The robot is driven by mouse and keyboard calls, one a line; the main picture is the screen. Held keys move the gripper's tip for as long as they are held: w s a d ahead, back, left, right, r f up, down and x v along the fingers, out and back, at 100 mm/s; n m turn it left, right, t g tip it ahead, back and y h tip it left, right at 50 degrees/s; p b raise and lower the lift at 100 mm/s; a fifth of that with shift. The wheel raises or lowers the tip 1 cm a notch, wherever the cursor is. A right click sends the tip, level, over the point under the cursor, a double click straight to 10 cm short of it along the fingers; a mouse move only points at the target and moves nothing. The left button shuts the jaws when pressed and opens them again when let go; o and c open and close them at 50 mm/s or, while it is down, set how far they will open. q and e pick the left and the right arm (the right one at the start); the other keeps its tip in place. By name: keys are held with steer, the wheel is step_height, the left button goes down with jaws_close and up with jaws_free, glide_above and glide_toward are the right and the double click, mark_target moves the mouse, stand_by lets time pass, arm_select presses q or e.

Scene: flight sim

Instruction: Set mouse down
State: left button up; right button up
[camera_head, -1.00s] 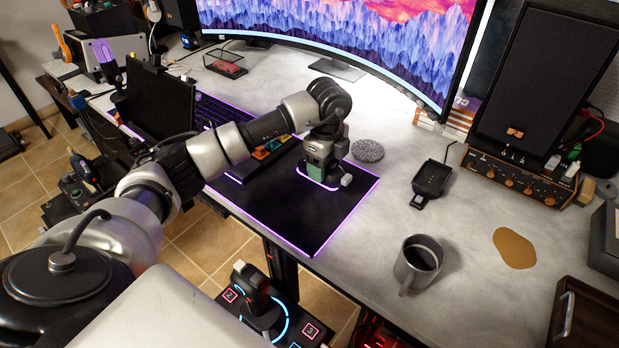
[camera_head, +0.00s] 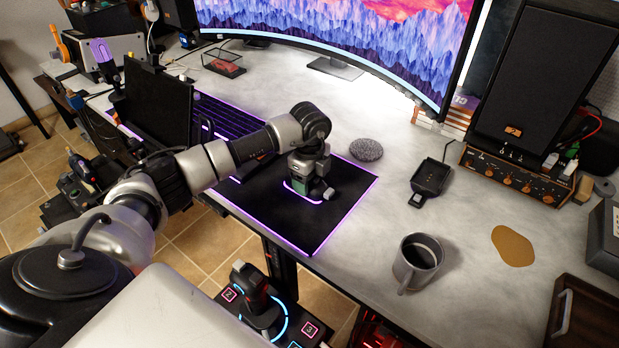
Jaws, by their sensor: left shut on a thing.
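My left gripper (camera_head: 310,186) is shut on the mouse (camera_head: 300,196), low over the black mouse mat (camera_head: 312,227). Only a curved purple-lit edge of the mouse shows below the gripper; the rest is hidden by the gripper and wrist. I cannot tell whether the mouse touches the mat. The mat has a glowing purple border and lies at the desk's front edge. My right gripper is not in view.
A keyboard (camera_head: 228,115) with purple lights lies left of the mat, partly behind my arm. A round grey coaster (camera_head: 366,149), a black dock (camera_head: 430,180) and a mug (camera_head: 416,263) stand to the right. The mat's right part is clear.

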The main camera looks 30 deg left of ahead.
arm_select(q)
steer(key=o, duration=1)
steer(key=shift+c, duration=0.2)
step_height(320, 180, up, 12)
steer(key=shift+r, duration=0.15)
